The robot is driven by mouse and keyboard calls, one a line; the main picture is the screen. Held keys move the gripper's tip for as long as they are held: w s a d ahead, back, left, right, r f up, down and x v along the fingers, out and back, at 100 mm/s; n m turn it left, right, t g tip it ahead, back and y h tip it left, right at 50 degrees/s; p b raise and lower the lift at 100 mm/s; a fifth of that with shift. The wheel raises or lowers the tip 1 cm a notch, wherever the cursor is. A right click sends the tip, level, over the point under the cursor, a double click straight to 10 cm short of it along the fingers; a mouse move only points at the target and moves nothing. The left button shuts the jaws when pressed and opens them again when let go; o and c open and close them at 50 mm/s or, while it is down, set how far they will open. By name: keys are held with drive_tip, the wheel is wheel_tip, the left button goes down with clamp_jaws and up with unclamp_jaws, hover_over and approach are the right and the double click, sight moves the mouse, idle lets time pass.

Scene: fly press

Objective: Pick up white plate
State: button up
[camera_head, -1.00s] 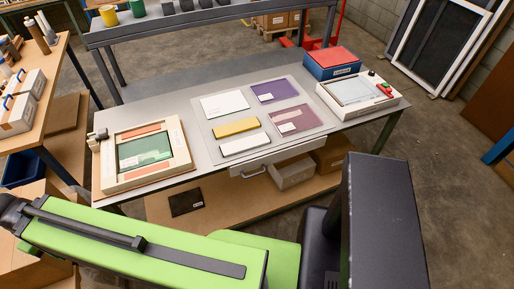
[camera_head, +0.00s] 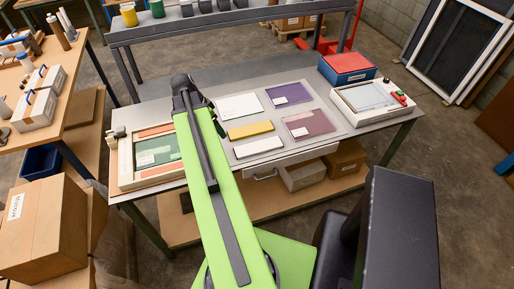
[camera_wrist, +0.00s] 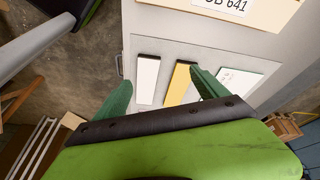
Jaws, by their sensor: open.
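The flat white plate (camera_head: 239,106) lies at the back left of a grey mat (camera_head: 263,152) on the table, just right of my arm. It shows partly in the wrist view (camera_wrist: 239,83), right of the right finger. A narrow white bar (camera_head: 258,147) lies at the mat's front left, also in the wrist view (camera_wrist: 147,80). A yellow bar (camera_head: 250,130) lies between the two. My gripper (camera_wrist: 160,93) is open and empty above the mat. Its fingers straddle the white and yellow bars in the picture; the height gap is unclear. My arm hides it mostly in the head view.
Two purple plates (camera_head: 289,93) (camera_head: 308,125) lie on the mat's right half. A framed green screen (camera_head: 157,150) is at the table's left. A white-framed box (camera_head: 368,101) and a blue-red box (camera_head: 347,68) stand right. A drawer (camera_head: 285,160) hangs under the front edge.

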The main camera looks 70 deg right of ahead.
drive_tip(key=s+d+r+m+g, duration=0.1)
drive_tip(key=s+d+m, duration=0.45)
drive_tip(key=s, duration=0.35)
drive_tip(key=b, duration=1.1)
approach(258, 147)
drive_tip(key=shift+s+d+f+n, duration=0.1)
drive_tip(key=shift+d+f+n, duration=0.15)
drive_tip(key=shift+d+f, duration=0.25)
drive_tip(key=shift+s+d+f+n, duration=0.1)
drive_tip(key=shift+d+f+n, duration=0.15)
drive_tip(key=shift+f, duration=0.45)
drive_tip(key=shift+s+d+f, duration=0.15)
drive_tip(key=b+x, duration=0.3)
drive_tip(key=a+b+x, duration=0.1)
drive_tip(key=b+x, duration=0.1)
drive_tip(key=shift+d+f, duration=0.1)
drive_tip(key=shift+f, duration=0.15)
drive_tip(key=shift+r, duration=0.2)
drive_tip(key=c, duration=1.6)
